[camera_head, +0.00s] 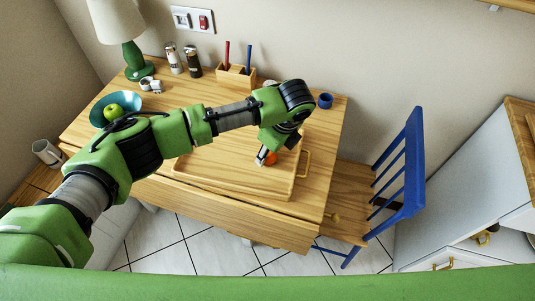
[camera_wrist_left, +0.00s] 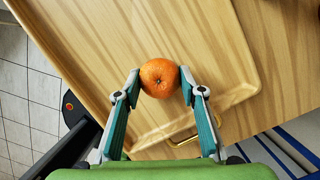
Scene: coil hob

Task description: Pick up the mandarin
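The mandarin (camera_wrist_left: 160,78) is a round orange fruit with a small green stem spot. In the head view it shows partly (camera_head: 270,158), low over or on the wooden tray (camera_head: 215,165) near its right end; I cannot tell whether it is clear of the tray. My left gripper (camera_wrist_left: 161,80) reaches down from above with one fingertip on each side of the mandarin. Both tips appear to touch its sides, so the gripper looks shut on it. My right gripper is in neither view.
The tray has a brass handle (camera_head: 305,163) and sits on the wooden table (camera_head: 325,120). A teal bowl (camera_head: 97,113) with a green apple (camera_head: 113,112), a lamp (camera_head: 133,57), a pen holder (camera_head: 236,76) and a blue cup (camera_head: 325,100) stand around it. A blue chair (camera_head: 412,165) is at the right.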

